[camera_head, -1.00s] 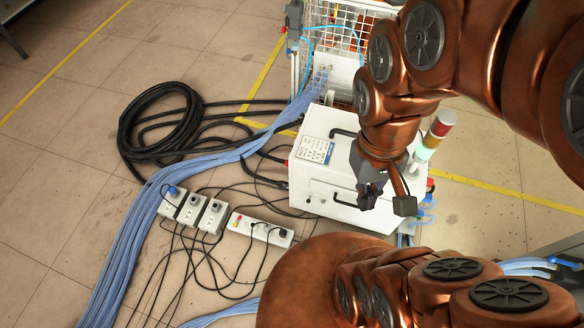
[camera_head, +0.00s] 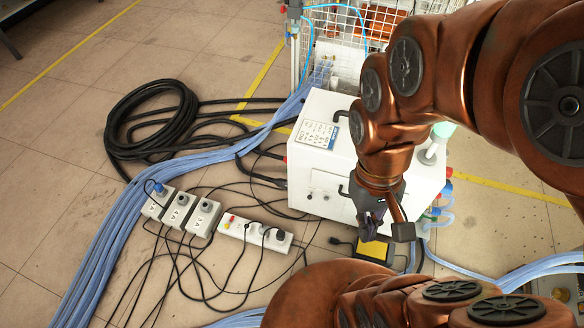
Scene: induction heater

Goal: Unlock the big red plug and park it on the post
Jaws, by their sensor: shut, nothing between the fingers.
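My gripper (camera_head: 371,226) is shut and empty, pointing down. In the picture it lies over the lower front of the white heater cabinet (camera_head: 322,183), just above a yellow-topped box (camera_head: 374,250) on the floor. I cannot make out a big red plug for certain. A small red fitting (camera_head: 448,172) shows at the cabinet's right side, above blue ones. A tiny red part (camera_head: 229,217) sits on the white power strip (camera_head: 256,232). No parking post can be told for sure. My arm hides part of the cabinet's top and right side.
Three grey socket boxes (camera_head: 180,209) stand left of the power strip. A black cable coil (camera_head: 150,125), blue hoses (camera_head: 110,245) and loose black leads cover the floor. A wire cage (camera_head: 345,30) stands behind the cabinet.

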